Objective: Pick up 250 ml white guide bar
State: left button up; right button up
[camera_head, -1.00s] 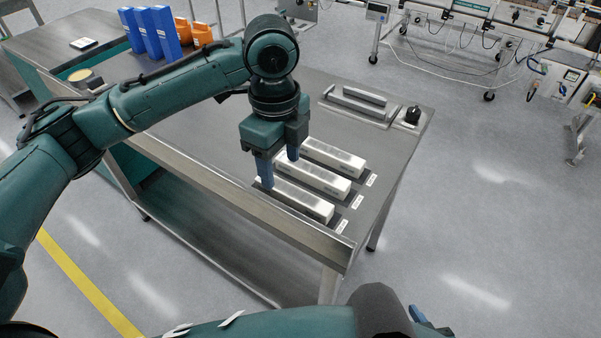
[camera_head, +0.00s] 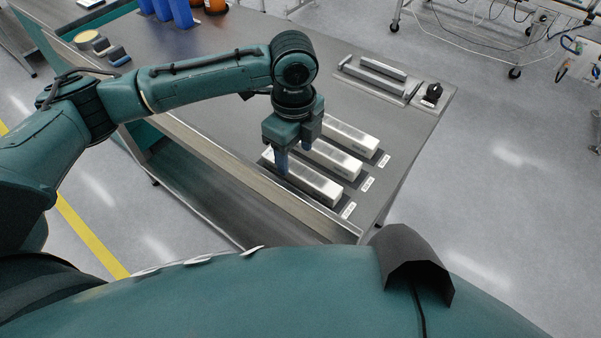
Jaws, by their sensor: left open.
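Three pale, box-shaped guide bars lie side by side on dark mats on the metal table: a near bar (camera_head: 315,184), a middle bar (camera_head: 340,160) and a far bar (camera_head: 352,138). Each has a small white label at its right end; the print is too small to read, so I cannot tell which is 250 ml. My left gripper (camera_head: 294,155) points down, open, at the left end of the near and middle bars, with its blue finger in front of the near bar. I cannot tell if it touches. The gripper hides the bars' left ends. My right gripper is out of view.
A metal holder (camera_head: 375,80) and a small black object (camera_head: 432,93) stand at the table's back right. The table's front edge (camera_head: 230,165) runs below my left arm.

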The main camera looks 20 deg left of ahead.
aim_at(295, 167)
pick_arm(q)
jog(key=shift+f, duration=1.95)
jog(key=shift+c, duration=0.6)
jog(key=shift+r, duration=0.1)
jog(key=c, duration=1.1)
